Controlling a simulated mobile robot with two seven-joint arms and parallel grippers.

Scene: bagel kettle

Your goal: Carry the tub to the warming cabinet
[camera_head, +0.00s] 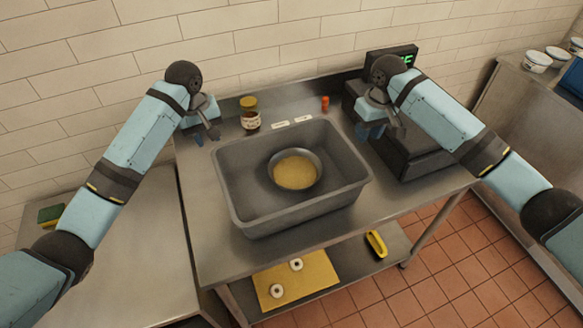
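The tub (232,185) is a grey, open rectangular bin on the steel table. A round metal bowl (295,152) with yellowish contents sits inside it. My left gripper (207,136) is above the table near the tub's back left corner, apart from it, with its fingers spread and nothing between them. My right gripper (386,131) is near the tub's back right corner, in front of a dark machine, also apart from the tub; its fingers look spread and empty. I cannot make out a warming cabinet for certain.
A jar (250,114) and a small orange-red item (325,103) stand behind the tub. The dark machine (413,153) with a green display stands right of it. The lower shelf holds a yellow board (297,279) and a yellow-black item (376,244). Tiled floor (470,270) is clear at right.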

